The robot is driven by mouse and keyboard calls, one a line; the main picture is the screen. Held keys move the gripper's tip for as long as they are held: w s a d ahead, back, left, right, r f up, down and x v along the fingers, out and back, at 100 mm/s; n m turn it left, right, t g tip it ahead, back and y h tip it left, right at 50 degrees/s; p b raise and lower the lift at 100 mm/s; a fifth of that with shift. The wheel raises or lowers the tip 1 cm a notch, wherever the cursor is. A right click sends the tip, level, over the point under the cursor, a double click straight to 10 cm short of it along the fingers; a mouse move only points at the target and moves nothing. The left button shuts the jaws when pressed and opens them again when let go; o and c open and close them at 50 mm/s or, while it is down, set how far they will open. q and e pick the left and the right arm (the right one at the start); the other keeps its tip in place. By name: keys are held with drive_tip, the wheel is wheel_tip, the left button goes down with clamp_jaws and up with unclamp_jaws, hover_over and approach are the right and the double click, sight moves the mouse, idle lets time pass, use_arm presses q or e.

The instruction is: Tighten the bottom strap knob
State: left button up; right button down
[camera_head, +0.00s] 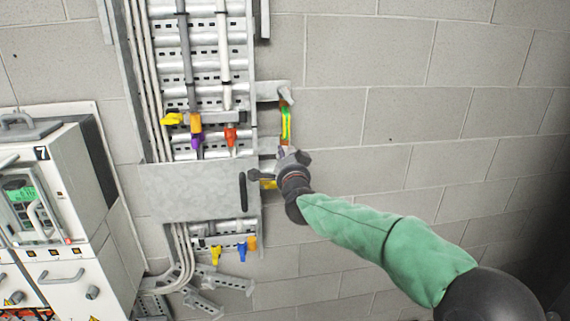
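My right gripper (280,160) is dark and comes in from the right on a green-sleeved arm. It is at the right edge of the cable tray (247,90), beside the grey cover plate (190,190). A dark knob-like piece (254,175) shows just left of the gripper, at the plate's right edge; I cannot tell whether they touch. A yellow piece (268,184) is partly hidden under the gripper. A green and yellow strap-like piece (286,122) stands above the gripper. The fingers are too small to tell open from shut. My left gripper is not in view.
Coloured tags, including red (231,136) and purple (197,140), hang above the plate. Yellow (215,254) and blue (242,252) ones hang below it. White switchgear cabinets (75,180) stand at left. The block wall (410,120) at right is bare.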

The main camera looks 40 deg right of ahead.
drive_tip(key=m+b, duration=0.2)
drive_tip(key=shift+w+a+f+m, duration=0.1)
drive_tip(key=shift+f+m, duration=0.25)
drive_tip(key=shift+m, duration=0.05)
drive_tip(key=m+b, duration=0.3)
drive_tip(key=m, duration=0.1)
drive_tip(key=m+b, duration=0.1)
drive_tip(key=m, duration=0.1)
drive_tip(key=m+b, duration=0.2)
drive_tip(key=m, duration=0.1)
drive_tip(key=shift+w+a+r, duration=0.1)
drive_tip(key=shift+r, duration=0.05)
drive_tip(key=shift+r+m+b, duration=0.1)
drive_tip(key=shift+m+b, duration=0.85)
drive_tip(key=shift+m, duration=0.95)
drive_tip(key=c, duration=1.1)
unclamp_jaws()
drive_tip(key=shift+r, duration=0.15)
drive_tip(key=shift+r, duration=0.1)
